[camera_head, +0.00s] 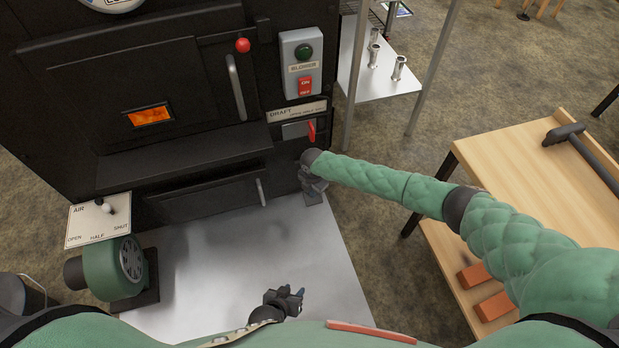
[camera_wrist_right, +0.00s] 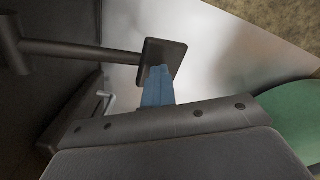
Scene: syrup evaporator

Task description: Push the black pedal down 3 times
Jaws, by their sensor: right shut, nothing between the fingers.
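The black pedal (camera_wrist_right: 166,52) is a square plate on the end of a dark bar in the right wrist view. The blue fingers of my right gripper (camera_wrist_right: 157,86) are closed together with nothing between them. In the head view my right gripper (camera_head: 313,188) is low by the right front corner of the black evaporator, and I cannot make out the pedal there. My left gripper (camera_head: 290,301) hangs over the metal floor sheet, away from the pedal; its jaw opening is unclear.
The black evaporator (camera_head: 150,85) stands in front, with a switch box (camera_head: 302,62) and a red draft lever (camera_head: 312,131). A green blower (camera_head: 115,266) sits at lower left. A wooden table (camera_head: 535,170) stands at right. The metal sheet (camera_head: 240,255) between is mostly clear.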

